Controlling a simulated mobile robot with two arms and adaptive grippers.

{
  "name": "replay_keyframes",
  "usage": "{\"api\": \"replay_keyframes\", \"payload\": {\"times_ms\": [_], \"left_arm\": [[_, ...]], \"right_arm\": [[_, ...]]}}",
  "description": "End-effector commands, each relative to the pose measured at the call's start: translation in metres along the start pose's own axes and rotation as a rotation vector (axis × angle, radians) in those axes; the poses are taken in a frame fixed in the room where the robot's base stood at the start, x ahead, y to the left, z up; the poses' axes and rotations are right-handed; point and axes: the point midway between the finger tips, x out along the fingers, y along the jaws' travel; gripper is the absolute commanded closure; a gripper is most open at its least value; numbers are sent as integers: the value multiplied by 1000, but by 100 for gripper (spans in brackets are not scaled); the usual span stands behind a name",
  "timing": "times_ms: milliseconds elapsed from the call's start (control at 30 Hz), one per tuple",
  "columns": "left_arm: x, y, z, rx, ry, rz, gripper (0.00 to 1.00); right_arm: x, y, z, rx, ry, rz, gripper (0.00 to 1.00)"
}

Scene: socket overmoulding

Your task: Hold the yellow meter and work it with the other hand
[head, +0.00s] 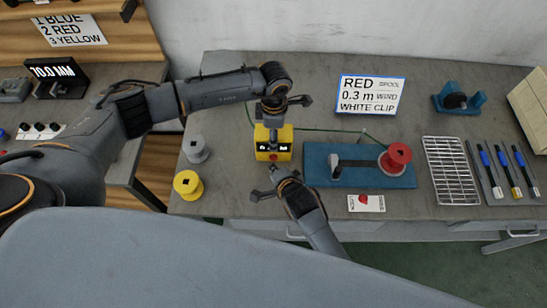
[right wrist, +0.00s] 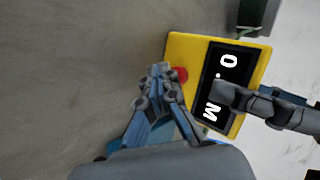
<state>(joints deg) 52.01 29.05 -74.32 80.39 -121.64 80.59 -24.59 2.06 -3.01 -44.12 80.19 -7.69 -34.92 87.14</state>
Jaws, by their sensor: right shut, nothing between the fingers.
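The yellow meter (head: 262,153) stands upright at the bench's middle, with a dark display and a red button (right wrist: 181,75) below it. My left gripper (head: 272,124) reaches down on the meter from above. One of its fingers lies across the front of the display, between the "0." and the "M", and also shows in the right wrist view (right wrist: 265,106); the finger behind is hidden. My right gripper (head: 277,171) is shut and empty in front of the meter. In the right wrist view its fingertips (right wrist: 160,72) are close to the red button; contact cannot be told.
A green wire runs from the meter toward the red spool (head: 397,154) on the blue winding base (head: 380,180). Yellow (head: 187,185) and grey (head: 195,149) spools stand left. A sign (head: 370,95) reads RED, 0.3 m, WHITE CLIP. A wire rack (head: 450,170) lies right.

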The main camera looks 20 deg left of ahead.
Motion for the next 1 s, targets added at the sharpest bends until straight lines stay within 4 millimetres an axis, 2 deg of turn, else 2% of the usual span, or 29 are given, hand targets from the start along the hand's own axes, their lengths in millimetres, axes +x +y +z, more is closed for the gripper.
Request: {"api": "replay_keyframes", "payload": {"times_ms": [1000], "left_arm": [[0,0,0,0,1,-1,71]], "right_arm": [[8,-6,-6,0,0,0,100]]}}
